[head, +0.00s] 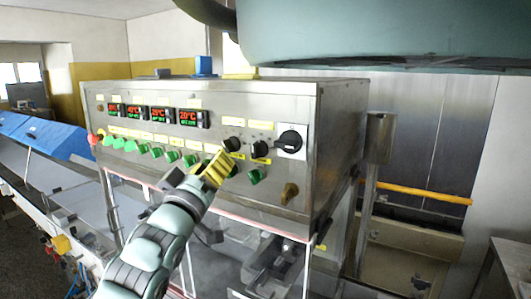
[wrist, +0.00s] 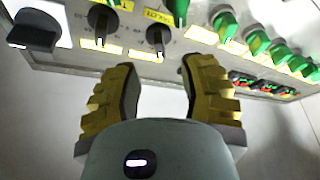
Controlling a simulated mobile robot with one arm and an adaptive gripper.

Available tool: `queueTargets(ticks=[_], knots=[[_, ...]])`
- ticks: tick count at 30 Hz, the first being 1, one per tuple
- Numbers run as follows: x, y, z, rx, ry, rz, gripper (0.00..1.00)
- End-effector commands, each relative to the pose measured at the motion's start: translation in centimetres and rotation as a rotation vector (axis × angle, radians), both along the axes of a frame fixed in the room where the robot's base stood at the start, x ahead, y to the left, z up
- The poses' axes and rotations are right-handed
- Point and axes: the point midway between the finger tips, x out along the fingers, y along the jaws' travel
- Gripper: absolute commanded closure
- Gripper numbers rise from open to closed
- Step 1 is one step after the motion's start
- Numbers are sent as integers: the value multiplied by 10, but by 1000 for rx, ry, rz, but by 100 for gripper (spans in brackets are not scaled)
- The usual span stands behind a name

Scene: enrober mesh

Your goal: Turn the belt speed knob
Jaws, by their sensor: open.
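Two black knobs sit side by side on the upper right of the steel control panel. The left black knob (head: 232,144) also shows in the wrist view (wrist: 157,38), and the right black knob (head: 259,150) shows there too (wrist: 102,20). Their labels are too small to read surely, so I cannot tell which one is the belt speed knob. My yellow-fingered gripper (head: 223,160) is open, just below and in front of the left black knob. In the wrist view, that knob lies ahead of the gap between the fingertips (wrist: 158,75), with nothing gripped.
A large black rotary switch (head: 290,141) on a white plate sits right of the knobs. Several green knobs (head: 171,156) line the panel below the red digital displays (head: 188,118). A brown knob (head: 289,192) is lower right. A teal rounded form fills the upper right.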

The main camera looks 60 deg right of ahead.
Motion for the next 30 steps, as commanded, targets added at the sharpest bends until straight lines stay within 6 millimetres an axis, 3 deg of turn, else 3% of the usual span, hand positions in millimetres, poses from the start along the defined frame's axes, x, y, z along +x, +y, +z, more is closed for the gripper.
queueTargets(ticks=[15, 30], knots=[[13, -51, 20, 3, 2, -4, 59], [17, -63, 22, -1, -1, -4, 59]])
